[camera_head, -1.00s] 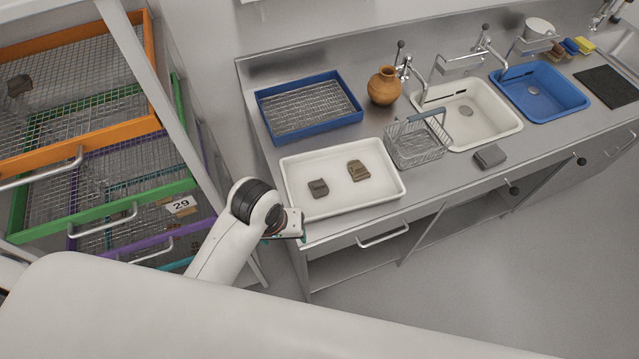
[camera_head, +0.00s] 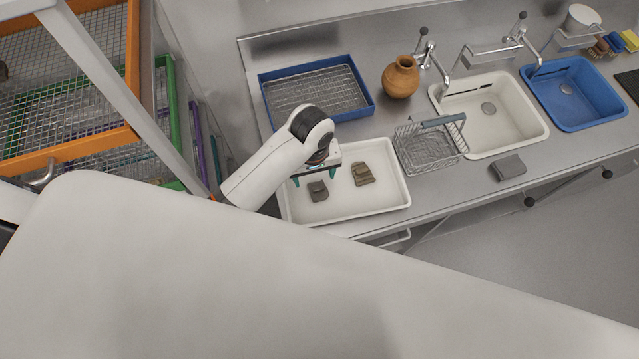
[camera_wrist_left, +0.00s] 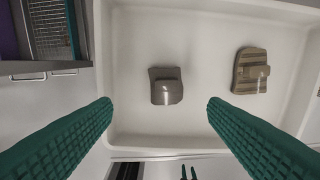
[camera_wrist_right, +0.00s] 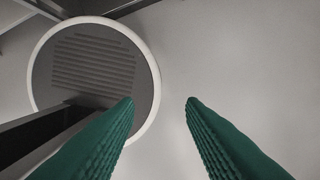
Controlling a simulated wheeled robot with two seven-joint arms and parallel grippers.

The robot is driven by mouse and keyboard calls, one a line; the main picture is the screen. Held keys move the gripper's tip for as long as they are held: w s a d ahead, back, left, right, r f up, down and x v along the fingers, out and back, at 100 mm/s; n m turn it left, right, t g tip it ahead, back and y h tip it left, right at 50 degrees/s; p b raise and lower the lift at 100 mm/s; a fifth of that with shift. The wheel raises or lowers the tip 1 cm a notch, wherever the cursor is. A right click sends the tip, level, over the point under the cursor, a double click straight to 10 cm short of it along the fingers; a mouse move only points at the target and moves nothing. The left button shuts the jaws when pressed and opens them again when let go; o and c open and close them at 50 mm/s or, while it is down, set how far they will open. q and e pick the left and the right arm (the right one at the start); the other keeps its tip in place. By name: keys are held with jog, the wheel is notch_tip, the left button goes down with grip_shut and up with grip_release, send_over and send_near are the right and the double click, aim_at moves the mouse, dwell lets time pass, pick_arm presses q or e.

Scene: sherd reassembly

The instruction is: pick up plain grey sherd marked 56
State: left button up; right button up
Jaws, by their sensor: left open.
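A dark grey sherd (camera_head: 318,191) lies in the left part of the white tray (camera_head: 402,190); it also shows in the left wrist view (camera_wrist_left: 166,86), between my fingertips and farther off. A number on it cannot be read. A brown sherd (camera_head: 363,174) lies to its right in the same tray, and in the left wrist view (camera_wrist_left: 251,70). My left gripper (camera_head: 315,180) is open and empty above the tray, over the grey sherd and apart from it.
A blue tray with a mesh (camera_head: 372,108) stands behind the white tray. A wire basket (camera_head: 430,147), an orange pot (camera_head: 401,77) and a grey block (camera_head: 507,167) are to the right, beside the white sink (camera_head: 536,131) and blue sink (camera_head: 617,108). Mesh drawers (camera_head: 75,154) stand at the left.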

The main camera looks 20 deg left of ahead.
aim_at(318, 189)
pick_arm(q)
notch_tip(318, 189, down, 2)
jog(key=shift+s+f, duration=0.1)
jog(key=shift+f, duration=0.25)
jog(key=f, duration=0.1)
jog(key=p, duration=0.1)
jog(key=w+f, duration=0.1)
jog(key=shift+d+f+p, duration=0.3)
jog(key=shift+s+f, duration=0.1)
jog(key=shift+f, duration=1.15)
jog(key=shift+c, duration=0.2)
jog(key=c, duration=0.9)
jog(key=shift+c, duration=0.9)
pick_arm(e)
notch_tip(318, 189, up, 2)
jog(key=shift+a+r, duration=0.1)
